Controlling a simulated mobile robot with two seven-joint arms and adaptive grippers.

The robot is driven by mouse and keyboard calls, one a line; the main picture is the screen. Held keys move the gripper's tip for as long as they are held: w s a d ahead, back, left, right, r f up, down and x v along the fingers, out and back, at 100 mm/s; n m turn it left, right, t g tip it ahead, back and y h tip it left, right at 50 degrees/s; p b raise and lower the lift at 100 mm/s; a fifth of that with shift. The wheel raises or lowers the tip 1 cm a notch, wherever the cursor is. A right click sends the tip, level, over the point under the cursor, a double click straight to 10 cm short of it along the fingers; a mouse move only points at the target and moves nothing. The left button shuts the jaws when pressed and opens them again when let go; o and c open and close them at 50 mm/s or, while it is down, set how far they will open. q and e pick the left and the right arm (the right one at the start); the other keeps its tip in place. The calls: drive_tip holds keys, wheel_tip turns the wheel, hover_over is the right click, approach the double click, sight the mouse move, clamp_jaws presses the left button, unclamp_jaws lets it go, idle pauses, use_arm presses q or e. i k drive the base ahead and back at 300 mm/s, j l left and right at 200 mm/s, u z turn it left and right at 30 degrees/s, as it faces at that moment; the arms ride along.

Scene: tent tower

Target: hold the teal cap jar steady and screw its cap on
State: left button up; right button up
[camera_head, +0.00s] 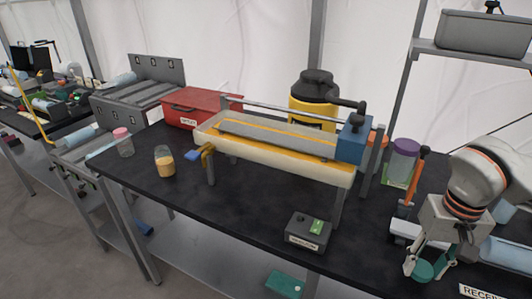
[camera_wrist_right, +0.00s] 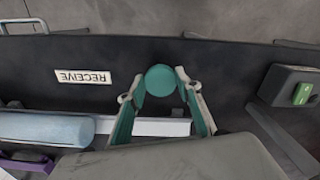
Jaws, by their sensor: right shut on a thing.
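My right gripper (camera_head: 424,266) is over the front right part of the black table, pointing down, shut on a round teal cap (camera_head: 423,271). In the right wrist view the teal cap (camera_wrist_right: 161,80) sits between the two fingertips, with its flat top showing. I cannot tell whether anything hangs under it. A clear jar with yellow contents (camera_head: 165,164) stands upright on the left part of the table, well away from the right gripper. It seems to have no cap. My left gripper is not in view.
A long cream trough machine (camera_head: 270,148) fills the table's middle. A purple-lidded jar (camera_head: 402,163) stands right of it, a pink-lidded jar (camera_head: 123,143) far left. A control box (camera_head: 308,232) sits at the front edge. Bare table lies between the yellow jar and control box.

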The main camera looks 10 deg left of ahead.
sight(164, 161)
drive_tip(key=k+j+u, duration=0.1)
drive_tip(key=j+u, duration=0.25)
drive_tip(key=j, duration=0.65)
drive_tip(key=j+u, duration=0.35)
drive_tip(key=j, duration=0.7)
drive_tip(key=i, duration=0.05)
